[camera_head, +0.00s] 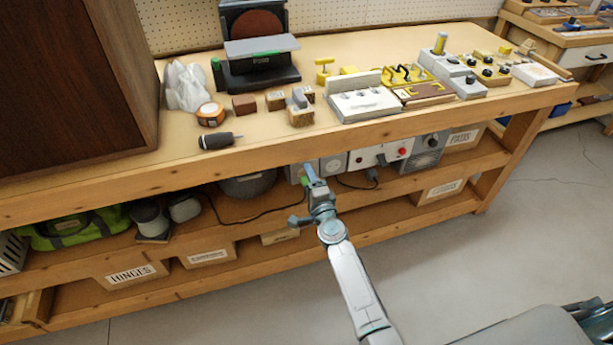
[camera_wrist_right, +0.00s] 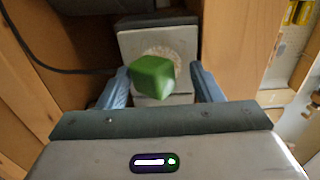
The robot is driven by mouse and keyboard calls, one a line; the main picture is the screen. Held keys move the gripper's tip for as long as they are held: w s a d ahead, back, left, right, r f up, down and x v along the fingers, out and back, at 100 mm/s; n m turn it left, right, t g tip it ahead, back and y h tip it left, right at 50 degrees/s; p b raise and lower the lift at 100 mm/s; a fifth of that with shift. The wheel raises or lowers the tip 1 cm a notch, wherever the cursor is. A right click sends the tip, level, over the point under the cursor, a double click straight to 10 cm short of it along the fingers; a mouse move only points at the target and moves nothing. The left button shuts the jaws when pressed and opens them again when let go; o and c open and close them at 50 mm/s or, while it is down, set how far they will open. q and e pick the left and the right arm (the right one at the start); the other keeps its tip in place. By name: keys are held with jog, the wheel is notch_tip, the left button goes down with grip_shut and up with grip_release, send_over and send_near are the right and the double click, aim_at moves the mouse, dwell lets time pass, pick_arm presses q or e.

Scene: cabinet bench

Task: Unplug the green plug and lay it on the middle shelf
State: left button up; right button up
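The green plug (camera_head: 305,181) is under the bench top in the head view, at the tip of my right arm. In the right wrist view the green plug (camera_wrist_right: 153,82) stands in front of a grey socket box (camera_wrist_right: 160,45) with a pale round face. My right gripper (camera_wrist_right: 160,78) has one finger on each side of the plug. The fingers are apart, with a visible gap on the right side. How far the plug sits in the socket is hidden. The middle shelf (camera_head: 235,222) runs below the bench top. My left gripper is not in view.
A green bag (camera_head: 75,228) and dark rounded items occupy the middle shelf's left part. A black cable (camera_head: 238,220) lies along it. A white unit with a red button (camera_head: 403,152) is to the right. Labelled boxes (camera_head: 130,274) stand below. The bench top's front edge overhangs.

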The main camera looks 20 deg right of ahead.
jog(key=shift+f+b, duration=0.25)
jog(key=shift+b, duration=0.15)
jog(key=shift+f, duration=0.35)
dwell(0.6)
jog(key=shift+w, duration=0.1)
jog(key=shift+r, duration=0.15)
jog(key=c, duration=1.1)
jog(key=s, duration=0.6)
jog(key=shift+d, duration=0.1)
dwell(0.3)
